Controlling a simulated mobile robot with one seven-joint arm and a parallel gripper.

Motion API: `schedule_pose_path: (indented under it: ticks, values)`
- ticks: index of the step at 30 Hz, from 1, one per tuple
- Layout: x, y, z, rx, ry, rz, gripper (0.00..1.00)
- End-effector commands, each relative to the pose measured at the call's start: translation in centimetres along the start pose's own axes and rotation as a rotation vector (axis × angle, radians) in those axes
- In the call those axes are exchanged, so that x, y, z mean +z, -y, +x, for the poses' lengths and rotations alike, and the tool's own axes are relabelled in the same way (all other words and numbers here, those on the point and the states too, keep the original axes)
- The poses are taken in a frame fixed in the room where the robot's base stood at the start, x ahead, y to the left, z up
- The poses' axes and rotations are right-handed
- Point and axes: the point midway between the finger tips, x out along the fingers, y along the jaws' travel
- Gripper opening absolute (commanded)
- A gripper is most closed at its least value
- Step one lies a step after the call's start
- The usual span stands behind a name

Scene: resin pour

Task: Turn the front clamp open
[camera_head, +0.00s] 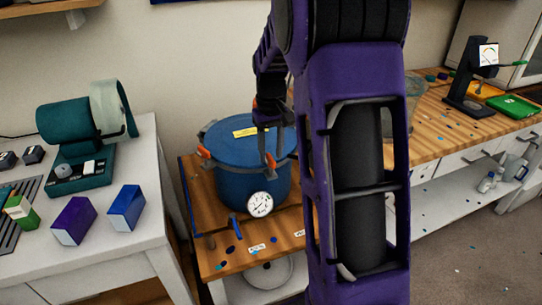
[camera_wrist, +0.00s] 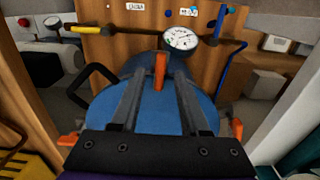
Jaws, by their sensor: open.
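The blue pressure pot (camera_head: 228,180) stands on the wooden bench top, with its lid on and a round gauge (camera_head: 260,204) on its front. In the wrist view the front clamp (camera_wrist: 160,75) is an orange upright lever at the lid's edge, just in front of the gauge (camera_wrist: 181,38). My gripper (camera_wrist: 158,78) is open, with one finger on each side of the lever. Whether either finger touches it, I cannot tell. In the head view my gripper (camera_head: 270,150) is over the lid's front edge, partly hiding the clamp.
Other orange clamps sit at the lid's left (camera_wrist: 68,140) and right (camera_wrist: 236,130) in the wrist view. A yellow-handled valve (camera_wrist: 85,29) and a blue handle (camera_wrist: 221,20) flank the gauge. A white table (camera_head: 100,255) with boxes stands left of the pot.

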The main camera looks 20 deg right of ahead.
Motion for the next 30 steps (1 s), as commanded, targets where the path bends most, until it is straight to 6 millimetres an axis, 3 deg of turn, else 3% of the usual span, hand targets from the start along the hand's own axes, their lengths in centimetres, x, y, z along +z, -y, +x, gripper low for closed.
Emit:
schedule_pose_path:
  ticks: [12,20,30]
  values:
    - [0.02,0.0,0.92,0.0,0.0,0.0,0.45]
    - [0.01,0.0,0.89,0.0,0.0,0.0,0.0]
    - [0.0,0.0,0.85,0.0,0.0,-0.003,0.0]
